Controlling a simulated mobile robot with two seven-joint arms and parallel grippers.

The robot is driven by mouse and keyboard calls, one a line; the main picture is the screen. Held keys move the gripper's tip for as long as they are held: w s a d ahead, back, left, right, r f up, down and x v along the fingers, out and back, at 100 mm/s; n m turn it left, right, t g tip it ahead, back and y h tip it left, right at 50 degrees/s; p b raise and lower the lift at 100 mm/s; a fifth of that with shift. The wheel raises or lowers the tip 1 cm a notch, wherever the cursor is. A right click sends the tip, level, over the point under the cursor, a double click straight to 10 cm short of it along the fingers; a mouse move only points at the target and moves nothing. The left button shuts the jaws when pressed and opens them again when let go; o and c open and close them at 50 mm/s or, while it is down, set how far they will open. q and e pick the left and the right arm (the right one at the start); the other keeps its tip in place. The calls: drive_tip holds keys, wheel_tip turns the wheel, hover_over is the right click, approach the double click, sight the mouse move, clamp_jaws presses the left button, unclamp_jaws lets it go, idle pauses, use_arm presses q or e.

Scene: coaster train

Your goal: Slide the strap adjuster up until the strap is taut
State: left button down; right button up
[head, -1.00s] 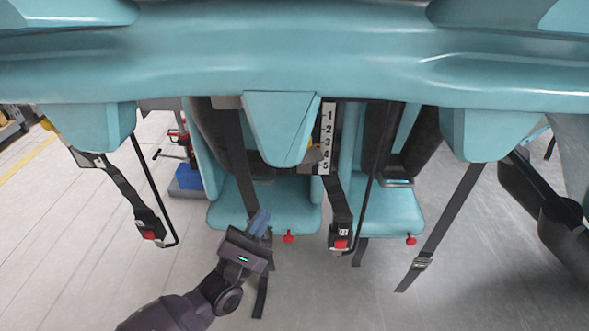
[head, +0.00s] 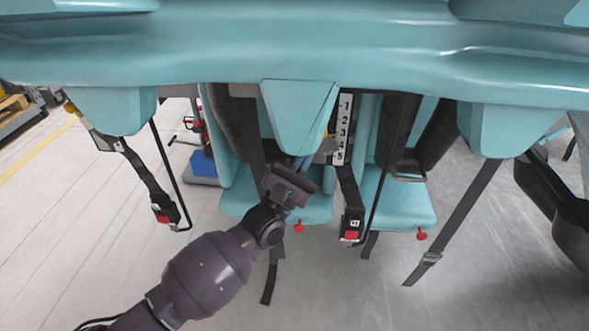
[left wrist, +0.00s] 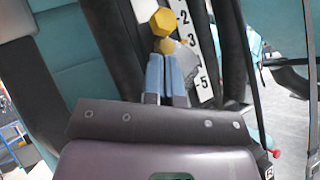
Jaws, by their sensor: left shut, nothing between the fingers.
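A dark strap (head: 272,275) hangs below the middle restraint; my left arm covers its upper part, and I cannot see an adjuster there. Another strap (head: 461,215) hangs at the right, with a metal adjuster (head: 430,258) near its lower end. My left gripper (head: 303,163) is shut and empty, with its blue fingers just below the middle teal restraint. In the left wrist view the fingers (left wrist: 167,62) point at a yellow knob (left wrist: 163,22) and a grey piece (left wrist: 182,53) beside a numbered scale (left wrist: 195,45). I cannot tell whether they touch. My right gripper is out of view.
The teal restraint bar (head: 300,50) spans the top. A buckle with a red button (head: 352,233) hangs right of my gripper, another (head: 163,212) at the left. Teal seats (head: 400,210) stand behind. The floor at lower right is clear.

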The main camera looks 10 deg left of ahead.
use_arm(q)
drive_tip(key=shift+s+d+r, duration=0.1)
drive_tip(key=shift+d+r, duration=0.3)
drive_tip(key=shift+r, duration=0.35)
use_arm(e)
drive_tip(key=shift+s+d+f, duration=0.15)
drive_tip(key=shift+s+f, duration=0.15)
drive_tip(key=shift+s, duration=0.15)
use_arm(q)
wheel_tip(320, 180, up, 3)
drive_tip(key=shift+r+p, duration=0.1)
drive_tip(key=shift+p, duration=0.45)
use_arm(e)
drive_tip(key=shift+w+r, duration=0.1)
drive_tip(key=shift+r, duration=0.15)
